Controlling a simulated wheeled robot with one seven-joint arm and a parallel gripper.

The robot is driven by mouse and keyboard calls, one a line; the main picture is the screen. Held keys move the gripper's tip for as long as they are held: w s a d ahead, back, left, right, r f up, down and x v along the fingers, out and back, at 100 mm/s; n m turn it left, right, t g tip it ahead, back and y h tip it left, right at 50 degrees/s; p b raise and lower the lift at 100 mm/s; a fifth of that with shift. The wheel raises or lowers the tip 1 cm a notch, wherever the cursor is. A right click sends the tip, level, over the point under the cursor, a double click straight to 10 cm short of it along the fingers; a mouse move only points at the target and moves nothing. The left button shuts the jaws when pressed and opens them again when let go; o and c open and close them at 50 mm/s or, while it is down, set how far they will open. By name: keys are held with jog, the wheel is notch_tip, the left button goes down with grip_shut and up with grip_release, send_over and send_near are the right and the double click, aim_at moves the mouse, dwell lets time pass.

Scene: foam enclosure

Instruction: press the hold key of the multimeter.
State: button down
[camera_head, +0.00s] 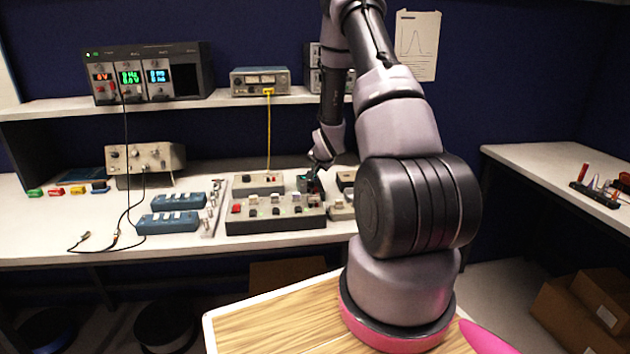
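I cannot tell for sure which device is the multimeter. A small dark, teal-faced unit (305,183) stands on the bench among the control boxes, and its keys are too small to make out. My gripper (317,166) is small and dark in this view, pointing down just above and beside that unit. I cannot tell whether it touches the unit or whether its fingers are open or shut. My arm hides the part of the bench to the right of it.
A long button panel (277,227) lies in front of my gripper, with a grey box (258,184) behind it. Blue switch boxes (168,222) lie to the left. An instrument rack (146,73) and a meter box (259,82) with a yellow cable stand on the shelf above.

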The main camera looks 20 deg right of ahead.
jog(key=shift+r, duration=2.5)
jog(key=shift+r, duration=0.1)
jog(key=s+a+r+n, duration=0.1)
jog(key=s+a+r, duration=0.25)
jog(key=r, duration=0.45)
jog(key=s+a+r+n, duration=0.1)
jog(key=s+a+r, duration=0.1)
jog(key=s+r, duration=0.4)
jog(key=s+a+r+n, duration=0.1)
jog(key=s+a+r, duration=0.25)
jog(key=r, duration=0.55)
jog(key=s+a+r+n+y, duration=0.1)
jog(key=s+a+r, duration=0.1)
jog(key=s, duration=0.5)
jog(key=s+a+r+n+g+y, duration=0.1)
jog(key=s+a+r, duration=0.2)
jog(key=s, duration=0.5)
jog(key=s+a+r+n+y, duration=0.1)
jog(key=s+a+r+n, duration=0.1)
jog(key=s, duration=0.5)
jog(key=shift+s+a+r+g+y, duration=0.35)
jog(key=shift+a+r, duration=0.25)
jog(key=shift+a, duration=0.35)
